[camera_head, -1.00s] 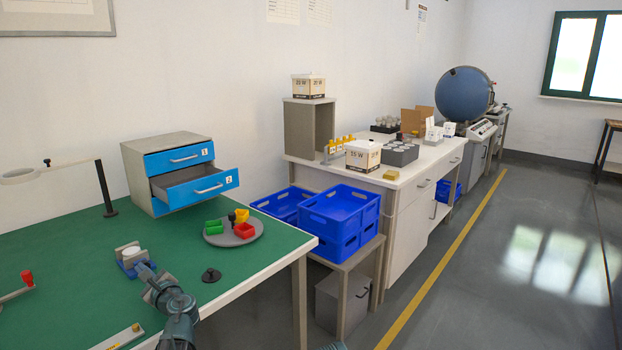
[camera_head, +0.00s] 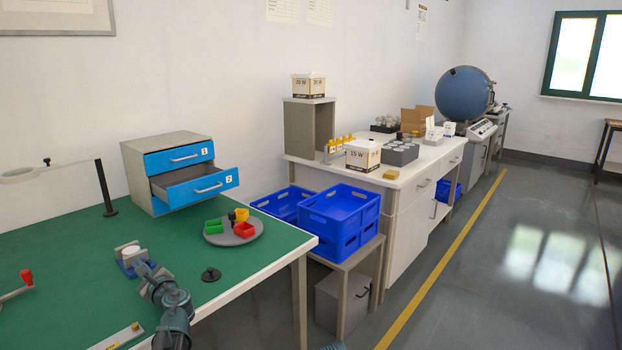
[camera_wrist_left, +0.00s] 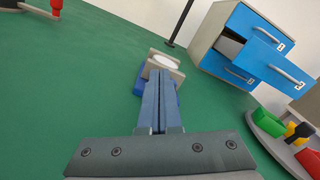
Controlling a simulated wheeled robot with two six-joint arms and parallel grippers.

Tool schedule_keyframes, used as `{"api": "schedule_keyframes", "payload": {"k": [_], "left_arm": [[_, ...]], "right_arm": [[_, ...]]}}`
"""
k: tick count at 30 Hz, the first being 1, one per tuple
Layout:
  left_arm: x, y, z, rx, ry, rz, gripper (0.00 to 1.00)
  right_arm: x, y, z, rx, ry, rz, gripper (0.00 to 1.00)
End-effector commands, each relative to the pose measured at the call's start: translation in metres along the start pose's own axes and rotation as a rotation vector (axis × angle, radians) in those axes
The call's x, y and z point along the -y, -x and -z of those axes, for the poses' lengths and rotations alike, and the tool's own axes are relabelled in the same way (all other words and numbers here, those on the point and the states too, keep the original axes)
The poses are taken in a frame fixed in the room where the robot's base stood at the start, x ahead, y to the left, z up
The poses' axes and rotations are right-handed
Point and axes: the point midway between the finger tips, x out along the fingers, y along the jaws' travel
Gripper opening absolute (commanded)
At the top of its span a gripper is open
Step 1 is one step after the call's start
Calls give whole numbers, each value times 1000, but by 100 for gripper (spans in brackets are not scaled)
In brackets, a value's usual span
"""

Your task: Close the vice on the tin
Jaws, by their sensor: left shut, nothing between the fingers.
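The small vice (camera_head: 124,268) has a blue base and pale grey jaws, and it stands on the green bench top. A white round-topped tin (camera_head: 131,250) sits between the jaws; it also shows in the left wrist view (camera_wrist_left: 164,61). Whether the jaws touch the tin I cannot tell. My left gripper (camera_head: 143,268) is right by the near side of the vice. In the left wrist view its fingers (camera_wrist_left: 160,75) are together and empty, and they hide part of the blue base. I cannot tell whether they touch the vice. My right gripper is out of view.
A round grey tray (camera_head: 216,239) with coloured bins stands to the right, near a black knob (camera_head: 211,274). A red-handled lever (camera_head: 27,278) is at the left. Bench between is clear.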

Motion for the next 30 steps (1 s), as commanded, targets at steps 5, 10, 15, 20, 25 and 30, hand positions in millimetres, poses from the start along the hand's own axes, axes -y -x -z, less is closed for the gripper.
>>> {"api": "schedule_keyframes", "payload": {"k": [5, 10, 15, 20, 25, 30], "left_arm": [[0, 0, 3, 0, 0, 0, 0], [0, 0, 5, -1, 1, 1, 0], [2, 0, 5, -2, 1, 2, 0], [4, 0, 5, -3, 2, 3, 0], [6, 0, 6, -4, 2, 4, 0], [7, 0, 6, -5, 2, 5, 0]], "right_arm": [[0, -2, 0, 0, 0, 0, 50], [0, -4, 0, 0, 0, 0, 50], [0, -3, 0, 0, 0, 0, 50], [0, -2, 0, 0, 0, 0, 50], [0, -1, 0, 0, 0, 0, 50], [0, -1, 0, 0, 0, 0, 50]]}}
